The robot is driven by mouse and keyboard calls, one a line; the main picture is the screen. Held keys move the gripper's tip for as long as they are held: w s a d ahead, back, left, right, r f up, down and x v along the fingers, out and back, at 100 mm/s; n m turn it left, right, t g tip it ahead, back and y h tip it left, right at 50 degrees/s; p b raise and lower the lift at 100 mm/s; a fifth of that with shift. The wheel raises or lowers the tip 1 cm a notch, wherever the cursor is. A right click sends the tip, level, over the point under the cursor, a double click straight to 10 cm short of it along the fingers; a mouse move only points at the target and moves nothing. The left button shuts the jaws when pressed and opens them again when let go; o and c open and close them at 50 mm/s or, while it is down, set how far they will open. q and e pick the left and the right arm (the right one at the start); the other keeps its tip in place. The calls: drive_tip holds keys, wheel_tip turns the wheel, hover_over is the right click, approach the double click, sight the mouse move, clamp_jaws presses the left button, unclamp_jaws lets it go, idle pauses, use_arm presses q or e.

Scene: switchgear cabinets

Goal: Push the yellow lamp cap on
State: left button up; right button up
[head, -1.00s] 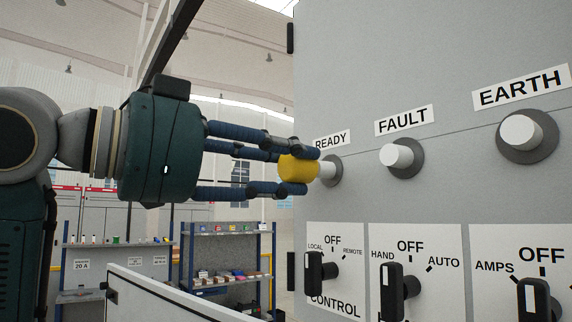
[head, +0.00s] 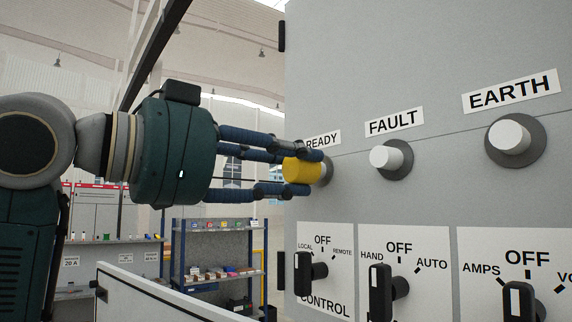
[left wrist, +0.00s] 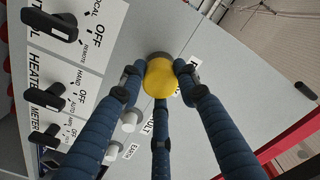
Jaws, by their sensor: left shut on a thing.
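The yellow lamp cap (head: 300,170) is held between the blue fingers of my left gripper (head: 298,172) at the lamp under the READY label. The cap covers the white lamp body, and only the grey collar (head: 326,169) shows beyond it. In the left wrist view the yellow cap (left wrist: 160,77) sits between the three fingertips (left wrist: 158,76), in front of the dark round collar (left wrist: 159,56). Whether the cap is fully seated cannot be told. My right gripper is not in view.
White uncapped lamps stand under FAULT (head: 386,157) and EARTH (head: 508,138). Black selector knobs (head: 381,292) stick out from the panel below. A shelf rack (head: 218,262) with small parts stands behind. The panel face (head: 400,60) above the labels is clear.

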use_arm(q)
drive_tip(key=shift+x, duration=0.85)
drive_tip(key=o, duration=1)
drive_tip(key=shift+a, duration=0.1)
drive_tip(key=v, duration=1.2)
